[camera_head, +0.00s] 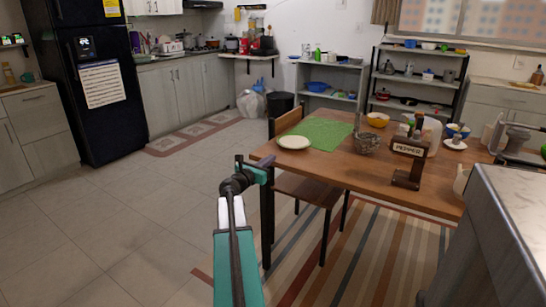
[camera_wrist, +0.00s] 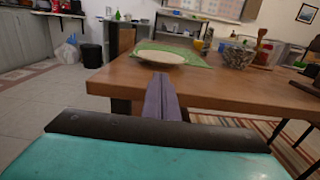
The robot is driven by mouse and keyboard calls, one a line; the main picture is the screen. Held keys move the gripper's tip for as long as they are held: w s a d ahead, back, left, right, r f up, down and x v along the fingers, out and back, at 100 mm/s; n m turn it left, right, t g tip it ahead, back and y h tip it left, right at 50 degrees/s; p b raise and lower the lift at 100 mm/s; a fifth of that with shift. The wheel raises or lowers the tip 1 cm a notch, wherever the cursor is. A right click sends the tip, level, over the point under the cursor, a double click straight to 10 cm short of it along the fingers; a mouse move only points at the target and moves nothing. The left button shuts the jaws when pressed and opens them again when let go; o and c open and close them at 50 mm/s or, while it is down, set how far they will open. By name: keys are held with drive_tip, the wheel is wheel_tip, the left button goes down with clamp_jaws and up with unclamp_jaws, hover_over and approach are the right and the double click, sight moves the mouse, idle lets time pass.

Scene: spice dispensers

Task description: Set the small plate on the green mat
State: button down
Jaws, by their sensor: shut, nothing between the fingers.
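The small plate (camera_head: 294,142) is cream-white and lies flat near the left end of the wooden table. It overlaps the near-left corner of the green mat (camera_head: 325,131) in the head view; I cannot tell how much of it rests on the mat. In the wrist view the plate (camera_wrist: 160,57) is straight ahead, with the mat (camera_wrist: 185,53) behind it. My gripper (camera_head: 268,161) is shut and empty, at the table's left edge and short of the plate. Its closed fingers (camera_wrist: 160,80) point toward the plate.
A chair (camera_head: 287,122) stands behind the table's left end. A grey-sided counter (camera_head: 500,240) is at the near right. The floor to the left is clear.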

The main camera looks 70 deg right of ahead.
drive_tip(key=shift+w+a, duration=0.2)
drive_tip(key=shift+a, duration=0.95)
drive_tip(key=shift+w+a, duration=0.2)
drive_tip(key=shift+a, duration=0.95)
